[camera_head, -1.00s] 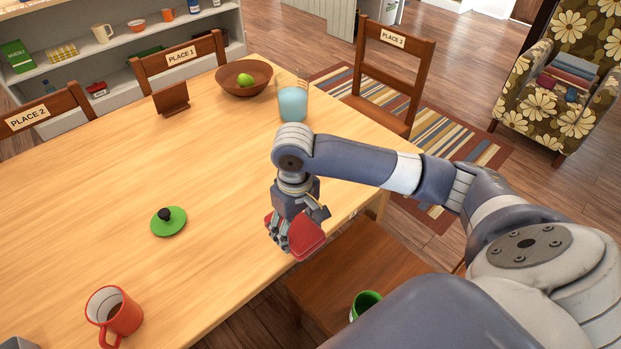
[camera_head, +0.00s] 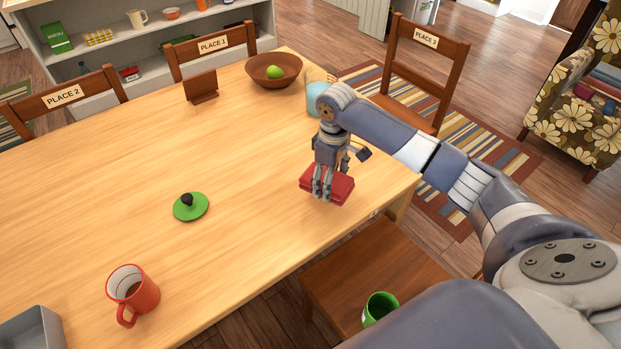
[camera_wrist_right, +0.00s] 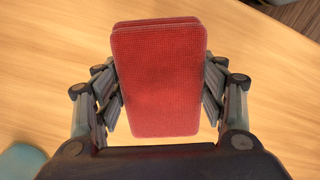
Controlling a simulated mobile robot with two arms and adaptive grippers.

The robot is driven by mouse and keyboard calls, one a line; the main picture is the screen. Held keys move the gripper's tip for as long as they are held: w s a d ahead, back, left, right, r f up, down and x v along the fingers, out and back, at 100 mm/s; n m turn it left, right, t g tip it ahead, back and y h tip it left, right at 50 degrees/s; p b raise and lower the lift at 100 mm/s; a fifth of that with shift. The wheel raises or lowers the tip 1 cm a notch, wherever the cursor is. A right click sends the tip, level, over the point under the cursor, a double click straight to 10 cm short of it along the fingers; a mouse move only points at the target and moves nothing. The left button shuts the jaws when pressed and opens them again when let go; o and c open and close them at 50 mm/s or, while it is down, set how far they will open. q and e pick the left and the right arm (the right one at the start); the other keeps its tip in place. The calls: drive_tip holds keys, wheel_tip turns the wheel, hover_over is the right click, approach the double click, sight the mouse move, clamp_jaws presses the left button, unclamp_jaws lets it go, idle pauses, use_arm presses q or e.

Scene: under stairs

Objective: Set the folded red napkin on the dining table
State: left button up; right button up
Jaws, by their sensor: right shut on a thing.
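The folded red napkin (camera_head: 338,188) is held between the fingers of my right gripper (camera_head: 322,192), over the right part of the dining table (camera_head: 120,180). In the right wrist view the napkin (camera_wrist_right: 160,75) fills the space between both fingers of the gripper (camera_wrist_right: 160,95), with bare table wood behind it. I cannot tell whether the napkin touches the tabletop. My left gripper is not in view.
On the table are a green lid (camera_head: 190,208), a red-orange mug (camera_head: 136,298), a grey tray (camera_head: 38,330), a brown bowl (camera_head: 262,82), a brown stand (camera_head: 202,92) and a light-blue vessel (camera_head: 314,98) close behind my right wrist. A green cup (camera_head: 379,308) is on a chair (camera_head: 345,275).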

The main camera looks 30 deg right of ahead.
sight(309, 169)
drive_tip(key=w+a, duration=0.1)
drive_tip(key=w, duration=0.1)
drive_tip(key=w+a, duration=0.2)
drive_tip(key=w, duration=0.1)
drive_tip(key=shift+w+f, duration=0.3)
drive_tip(key=shift+f, duration=1.75)
drive_tip(key=shift+a+f, duration=0.1)
drive_tip(key=shift+f, duration=0.05)
drive_tip(key=o, duration=1.5)
wheel_tip(309, 169, up, 12)
drive_tip(key=shift+r, duration=0.15)
